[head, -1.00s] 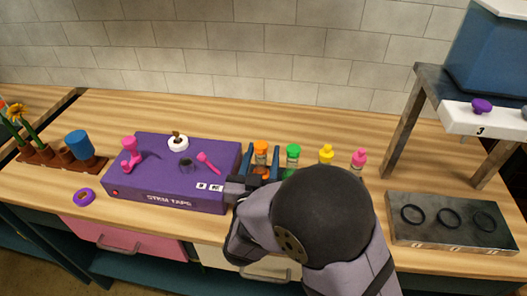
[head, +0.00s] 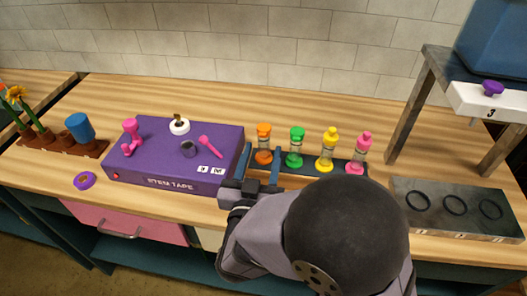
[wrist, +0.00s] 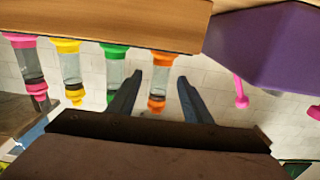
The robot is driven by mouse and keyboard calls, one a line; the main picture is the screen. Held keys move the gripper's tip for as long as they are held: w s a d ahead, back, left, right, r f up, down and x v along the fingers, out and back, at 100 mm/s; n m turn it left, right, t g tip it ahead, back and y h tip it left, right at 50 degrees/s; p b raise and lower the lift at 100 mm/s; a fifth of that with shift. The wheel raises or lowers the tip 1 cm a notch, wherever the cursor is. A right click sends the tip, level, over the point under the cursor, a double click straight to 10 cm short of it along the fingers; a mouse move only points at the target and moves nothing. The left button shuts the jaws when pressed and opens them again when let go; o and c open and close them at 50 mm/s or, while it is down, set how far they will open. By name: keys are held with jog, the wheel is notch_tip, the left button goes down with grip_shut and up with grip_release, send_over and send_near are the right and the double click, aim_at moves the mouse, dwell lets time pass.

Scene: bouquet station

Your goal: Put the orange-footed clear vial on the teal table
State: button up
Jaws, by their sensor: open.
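The clear vial with the orange foot and orange cap (head: 264,143) stands upright at the left end of a row of vials on the counter. It also shows, upside down, in the wrist view (wrist: 160,76). My gripper (head: 261,160) is open, with one finger on each side of the vial in the head view. In the wrist view the fingers (wrist: 157,90) also flank it with gaps; I cannot tell how deep it sits between them. Teal cabinet fronts (head: 160,262) show below the wooden counter; I cannot make out a separate teal table.
Green (head: 296,148), yellow (head: 328,150) and pink (head: 361,154) vials stand close to the right. A purple stem tape box (head: 180,160) is close on the left. A grey block with black rings (head: 455,208) and a stand (head: 405,115) are at right.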

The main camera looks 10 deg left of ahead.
aim_at(260, 134)
jog(key=shift+w+r+p, duration=0.15)
jog(key=shift+r+p, duration=0.4)
jog(key=shift+p, duration=0.2)
jog(key=r+g+p, duration=0.1)
jog(key=p, duration=0.1)
jog(key=r+g+p, duration=0.1)
jog(key=p, duration=0.1)
jog(key=r+g+p, duration=0.1)
jog(key=p, duration=0.2)
jog(key=shift+w+a+r, duration=0.1)
jog(key=shift+w+r, duration=0.15)
jog(key=shift+r, duration=0.1)
jog(key=shift+s+a+r+g+p, duration=0.1)
jog(key=shift+a+r+g+p, duration=0.25)
jog(key=shift+g+p, duration=0.5)
jog(key=shift+f, duration=0.15)
jog(key=shift+x, duration=1.1)
jog(key=shift+d+f+p+x, duration=0.15)
jog(key=shift+d+p+x, duration=0.1)
jog(key=shift+x, duration=0.8)
jog(key=shift+d+f+p+x, duration=0.15)
jog(key=shift+p+x, duration=0.1)
jog(key=shift+x, duration=0.85)
jog(key=shift+w+f, duration=0.1)
jog(key=shift+w, duration=0.15)
jog(key=shift+c, duration=0.6)
